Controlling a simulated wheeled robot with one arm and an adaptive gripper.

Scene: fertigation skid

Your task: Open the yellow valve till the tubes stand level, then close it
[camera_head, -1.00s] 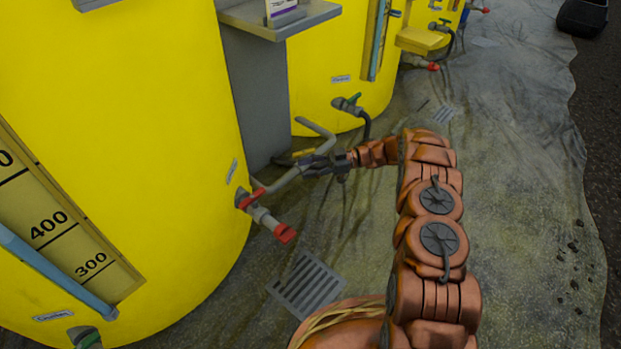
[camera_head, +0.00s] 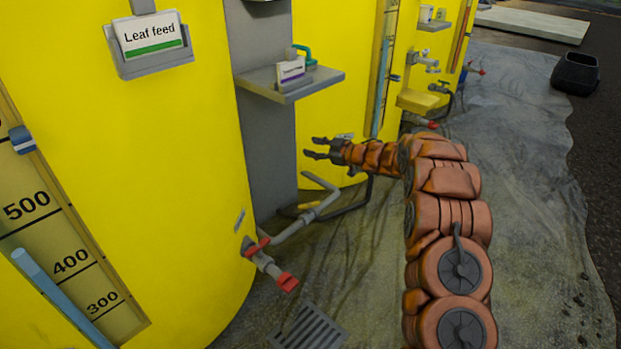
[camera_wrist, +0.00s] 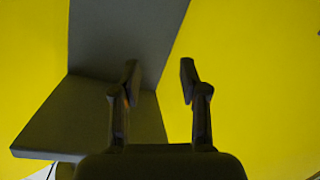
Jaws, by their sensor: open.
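The yellow valve handle (camera_head: 307,206) shows small and low on the grey pipe (camera_head: 290,229) between the two large yellow tanks; I cannot tell whether it is open or shut. My gripper (camera_head: 312,147) is open and empty, above the pipe and apart from it, pointing left toward the grey column. In the wrist view, its fingers (camera_wrist: 159,82) are spread with nothing between them. The near tank's tube (camera_head: 55,291) has its blue column top a little above the 400 mark. The second tank's tube (camera_head: 381,88) is blue, but its level is too small to read.
A grey column (camera_head: 263,135) carries a shelf (camera_head: 315,85) above my gripper; the shelf also shows in the wrist view (camera_wrist: 60,128). A red-handled valve (camera_head: 257,247) sticks out of the near tank (camera_head: 190,200). A floor grate (camera_head: 308,328) lies below.

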